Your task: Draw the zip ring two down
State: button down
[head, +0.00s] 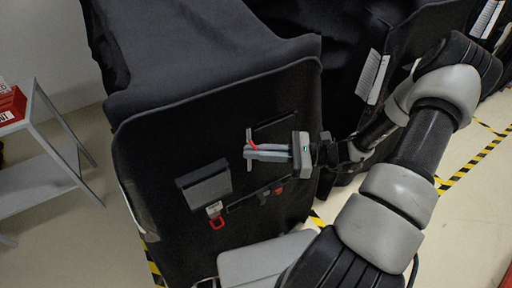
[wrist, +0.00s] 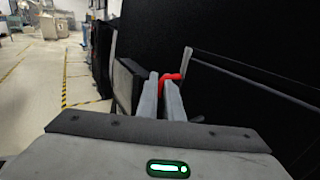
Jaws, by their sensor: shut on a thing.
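The black cart cover panel (head: 150,160) faces me in the head view. My gripper (head: 252,151) reaches in from the right, level with the panel's upper middle. Its fingers are shut on a red zip ring (head: 253,146). In the wrist view my gripper (wrist: 162,95) has its two fingers close together, with the red ring (wrist: 172,77) at their tips, partly hidden by them. A second red ring (head: 217,223) hangs lower left on the panel, below a grey tab, apart from my gripper. A small red piece (head: 279,191) sits below my fingers.
A grey box-like pocket (head: 205,184) juts from the panel to the left of my gripper. A grey shelf cart (head: 50,160) stands at far left. Another covered cart (head: 425,30) stands at right. In the wrist view, open floor (wrist: 35,85) lies at left.

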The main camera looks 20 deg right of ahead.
notch_tip(320, 180, down, 11)
jog(key=b, duration=0.5)
jog(key=shift+r, duration=0.15)
jog(key=c, duration=2.2)
grip_release()
jog(key=shift+d, duration=0.1)
jog(key=v, duration=1.7)
jog(key=shift+d+b, duration=0.15)
jog(key=shift+b, duration=0.25)
jog(key=shift+r, duration=0.1)
